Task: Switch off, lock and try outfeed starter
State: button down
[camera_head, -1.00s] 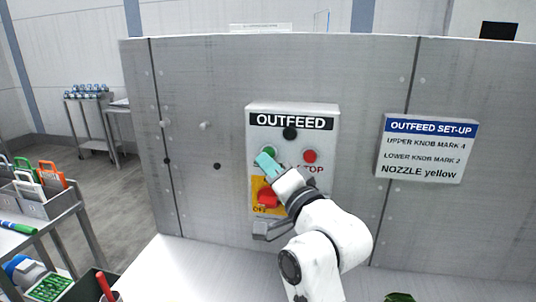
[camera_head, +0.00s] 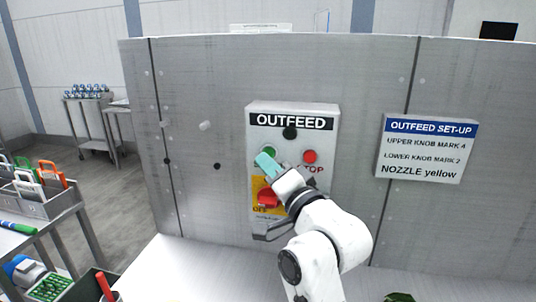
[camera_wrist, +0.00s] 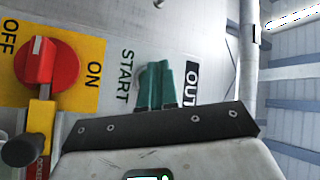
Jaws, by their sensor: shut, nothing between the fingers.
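The OUTFEED starter box (camera_head: 326,185) is fixed to the grey panel. My gripper (camera_head: 267,163) has teal fingers, shut and empty, at its green START button (camera_head: 269,151). In the wrist view the fingertips (camera_wrist: 155,85) cover that button's place beside the word START; I cannot tell whether they touch it. The red STOP button (camera_head: 310,156) is uncovered. The red rotary handle (camera_head: 267,198) sits on a yellow plate, lower on the box. In the wrist view the handle (camera_wrist: 40,62) lies along the lettering direction, between OFF and ON.
A set-up sign (camera_head: 427,148) hangs to the right. At left, a grey tray (camera_head: 48,208) holds orange, green and white looped items on a cart. A red-handled item (camera_head: 105,286) stands in a dark bin below. The pale worktop (camera_head: 190,268) is mostly clear.

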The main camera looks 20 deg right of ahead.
jog(key=shift+w+d, duration=0.1)
dwell(0.5)
jog(key=shift+w+d, duration=0.15)
jog(key=shift+w, duration=0.1)
jog(key=shift+w+d, duration=0.3)
jog(key=shift+w, duration=0.05)
dwell(0.8)
jog(key=shift+s+a, duration=0.1)
jog(key=shift+s, duration=0.05)
jog(key=shift+s+a+p, duration=0.4)
jog(key=shift+s, duration=0.2)
jog(key=shift+a, duration=0.1)
jog(key=shift+s+a+p, duration=0.3)
jog(key=shift+s+a, duration=0.4)
jog(key=shift+s, duration=0.3)
jog(key=shift+s+a+p, duration=0.25)
jog(key=shift+s+a, duration=0.45)
jog(key=shift+s, duration=0.3)
